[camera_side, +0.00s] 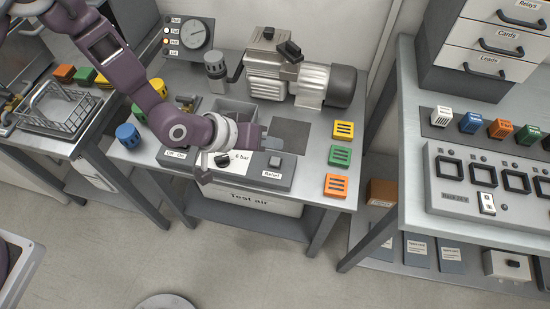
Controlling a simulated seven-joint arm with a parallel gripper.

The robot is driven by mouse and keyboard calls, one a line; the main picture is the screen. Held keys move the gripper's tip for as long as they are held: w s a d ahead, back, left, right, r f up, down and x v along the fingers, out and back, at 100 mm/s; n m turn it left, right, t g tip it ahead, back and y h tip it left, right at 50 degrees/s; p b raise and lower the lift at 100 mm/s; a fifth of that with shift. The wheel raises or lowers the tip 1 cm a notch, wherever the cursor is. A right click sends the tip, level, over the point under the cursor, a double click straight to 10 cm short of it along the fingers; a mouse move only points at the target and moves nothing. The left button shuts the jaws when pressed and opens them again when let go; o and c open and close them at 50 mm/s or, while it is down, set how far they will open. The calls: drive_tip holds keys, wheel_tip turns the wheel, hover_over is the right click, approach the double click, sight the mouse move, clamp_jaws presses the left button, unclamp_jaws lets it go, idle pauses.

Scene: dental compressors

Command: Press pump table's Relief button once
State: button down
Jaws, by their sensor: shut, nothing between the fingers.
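The pump table (318,206) stands in the middle of the view, with a grey control panel along its front. The Relief button (275,162) is a small grey square cap at the panel's right end, above the label "Relief" (271,175). My gripper (271,144) is shut and empty. It points to the right, and its tips appear just behind the button in the picture. I cannot tell their height over it or whether they touch. My wrist hides part of the panel near the "6 bar" label (242,157).
A dark square pad (290,135) lies behind the button. Yellow (343,130), green (340,155) and orange (336,186) blocks line the right edge. A blue knob-like part (127,135) sits at the left.

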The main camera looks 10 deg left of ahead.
sight(271, 163)
drive_tip(key=shift+f, duration=1.8)
drive_tip(key=shift+f, duration=0.1)
idle(0.5)
drive_tip(key=shift+f, duration=0.3)
drive_tip(key=shift+f, duration=0.45)
idle(0.6)
drive_tip(key=shift+r, duration=0.85)
drive_tip(key=shift+r, duration=2.5)
